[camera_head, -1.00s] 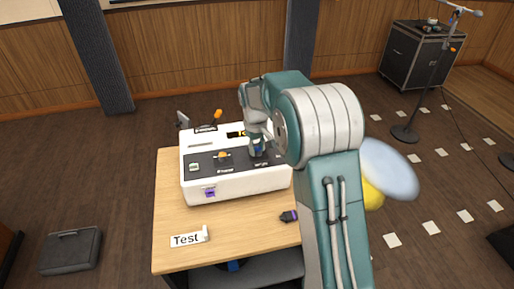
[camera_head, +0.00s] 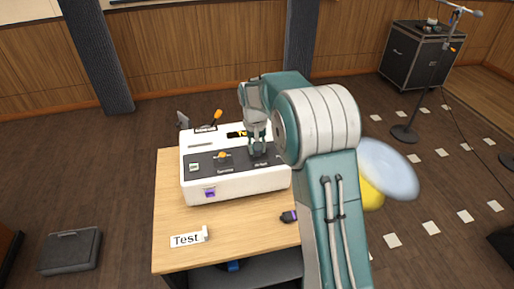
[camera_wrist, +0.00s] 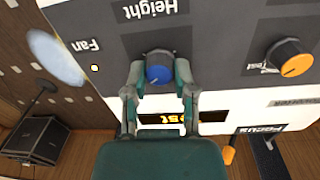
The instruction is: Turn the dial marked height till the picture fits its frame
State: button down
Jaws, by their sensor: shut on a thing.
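The blue dial (camera_wrist: 159,75) sits beside the printed word Height (camera_wrist: 149,9) on the dark panel in the wrist view. My gripper (camera_wrist: 160,66) has one finger on each side of this dial and is shut on it. In the head view my gripper (camera_head: 257,149) reaches down onto the right part of the white console (camera_head: 235,184), and its fingers hide most of the dial. A small display with yellow characters (camera_wrist: 160,117) is partly covered by my gripper; its reading is unclear. I cannot make out the picture and its frame.
An orange dial (camera_wrist: 290,58) is beside the blue one, and an orange-tipped lever (camera_head: 216,114) stands at the console's back. The wooden table (camera_head: 175,222) also bears a Test card (camera_head: 186,240) and a small dark object with purple (camera_head: 289,216). The table's front left is mostly clear.

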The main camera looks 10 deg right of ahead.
jog(key=shift+f+m, duration=0.2)
jog(key=shift+m, duration=0.5)
jog(key=shift+s, duration=0.1)
jog(key=shift+c, duration=2.2)
grip_release()
jog(key=shift+a, duration=0.1)
jog(key=shift+r, duration=0.1)
notch_tip(320, 180, up, 12)
jog(key=shift+w+a, duration=0.25)
jog(key=shift+a, duration=0.1)
